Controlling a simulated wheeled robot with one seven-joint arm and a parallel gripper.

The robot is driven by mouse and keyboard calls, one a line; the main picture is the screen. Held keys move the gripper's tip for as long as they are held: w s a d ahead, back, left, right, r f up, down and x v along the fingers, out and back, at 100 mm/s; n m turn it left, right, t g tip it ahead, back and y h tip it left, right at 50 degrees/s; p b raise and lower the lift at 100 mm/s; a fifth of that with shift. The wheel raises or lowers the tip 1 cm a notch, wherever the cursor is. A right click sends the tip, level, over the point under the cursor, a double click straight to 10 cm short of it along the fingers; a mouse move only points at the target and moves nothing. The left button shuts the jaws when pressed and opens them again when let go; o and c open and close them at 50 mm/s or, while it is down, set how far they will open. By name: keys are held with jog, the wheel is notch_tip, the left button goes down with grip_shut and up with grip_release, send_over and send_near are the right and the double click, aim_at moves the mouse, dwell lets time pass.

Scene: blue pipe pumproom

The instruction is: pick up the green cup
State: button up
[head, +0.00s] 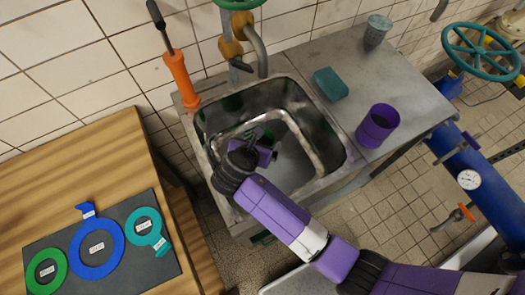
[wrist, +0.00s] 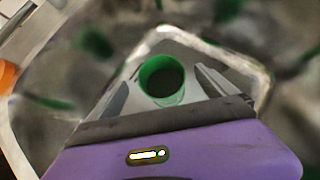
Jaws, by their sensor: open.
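The green cup (wrist: 164,80) shows in the wrist view. Its round open mouth faces up at the camera, and it sits between the two fingers of my gripper (wrist: 168,85). The fingers are apart, one on each side of the cup, and I cannot tell whether they touch it. In the head view my gripper (head: 262,140) is inside the metal sink basin, pointing down. My own wrist and gripper hide most of the cup in that view.
The sink (head: 335,150) has raised metal walls around my gripper. A faucet (head: 262,55) stands behind it. A teal sponge (head: 330,84), a purple cup (head: 377,126) and a grey patterned cup (head: 377,30) stand on the drainboard. An orange plunger-like tool (head: 181,80) stands at the left.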

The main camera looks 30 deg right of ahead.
aim_at(266, 139)
jog(key=shift+s+a+f+b+x, duration=0.2)
jog(key=shift+f+b+x, duration=0.1)
jog(key=shift+x, duration=1.3)
jog(key=shift+s+a+f+b+x, duration=0.15)
jog(key=shift+s+f+b+x, duration=0.15)
jog(key=shift+x, duration=1.35)
jog(key=shift+s+a+f+b+x, duration=0.15)
jog(key=shift+a+f+b+x, duration=0.15)
jog(key=shift+x, duration=1.3)
